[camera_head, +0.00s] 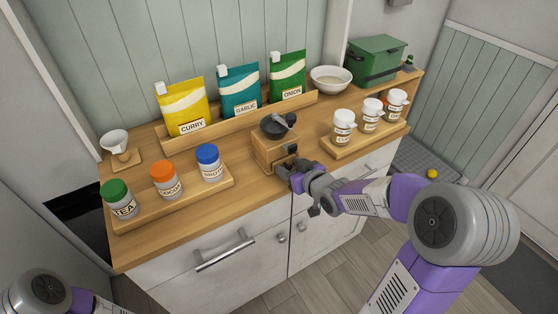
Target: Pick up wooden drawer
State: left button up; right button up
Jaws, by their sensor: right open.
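A wooden grinder box (266,150) with a dark bowl-like top and a crank (279,124) stands upright near the counter's front edge, in the middle of the head view. Its drawer is on the front side, largely hidden behind my right gripper, so I cannot tell if it is pulled out. My right gripper (286,172) is open at the lower front right of the box, very close to it. Whether the fingers touch the drawer is unclear. My left arm shows at the bottom left corner, with its gripper out of the frame.
A wooden tray (226,180) with lidded jars lies left of the grinder. Another tray (329,151) with white-lidded jars is right. A rack (310,103) with seasoning pouches stands behind. A white bowl (331,80) and green box (376,62) are back right. The wooden counter (150,242) is clear along its front left.

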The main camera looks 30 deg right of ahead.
jog(key=shift+w, duration=0.25)
grip_shut()
jog(key=shift+a, duration=0.15)
